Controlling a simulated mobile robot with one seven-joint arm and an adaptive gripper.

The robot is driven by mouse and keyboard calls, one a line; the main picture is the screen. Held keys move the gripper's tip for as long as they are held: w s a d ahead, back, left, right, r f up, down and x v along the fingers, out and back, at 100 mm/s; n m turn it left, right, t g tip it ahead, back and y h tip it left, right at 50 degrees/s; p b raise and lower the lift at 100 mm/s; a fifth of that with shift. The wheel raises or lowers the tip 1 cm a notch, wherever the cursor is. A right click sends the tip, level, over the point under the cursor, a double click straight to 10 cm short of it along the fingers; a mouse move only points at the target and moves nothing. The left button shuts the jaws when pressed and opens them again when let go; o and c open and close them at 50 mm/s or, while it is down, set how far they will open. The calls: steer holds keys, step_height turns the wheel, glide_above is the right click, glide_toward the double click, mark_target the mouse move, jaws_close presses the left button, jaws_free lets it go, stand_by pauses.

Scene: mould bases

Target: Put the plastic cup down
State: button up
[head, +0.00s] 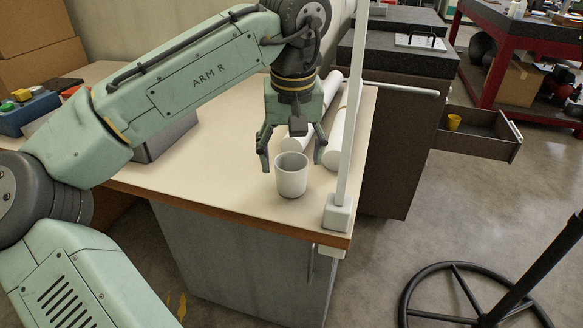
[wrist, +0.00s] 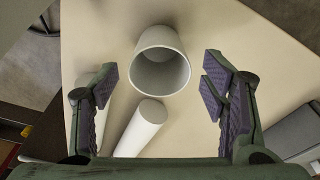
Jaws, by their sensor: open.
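The plastic cup (head: 291,176) is white-grey and stands upright on the light tabletop (head: 222,160), near its front right corner. In the wrist view the cup (wrist: 161,62) shows its open mouth, and it looks empty. My gripper (head: 291,162) is open above and just behind the cup, pointing down. In the wrist view its two padded fingers (wrist: 160,88) are spread wide on either side, with clear gaps between them and the cup. Nothing is held.
White rolls (head: 336,135) lie behind the cup; one roll's end (wrist: 150,112) shows between my fingers. A white upright post (head: 346,140) is clamped at the table's right edge. A grey box (head: 166,138) stands to the left. The tabletop left of the cup is clear.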

step_height(320, 180, up, 8)
steer(key=s, duration=0.1)
steer(key=shift+s, duration=0.15)
steer(key=shift+d, duration=0.1)
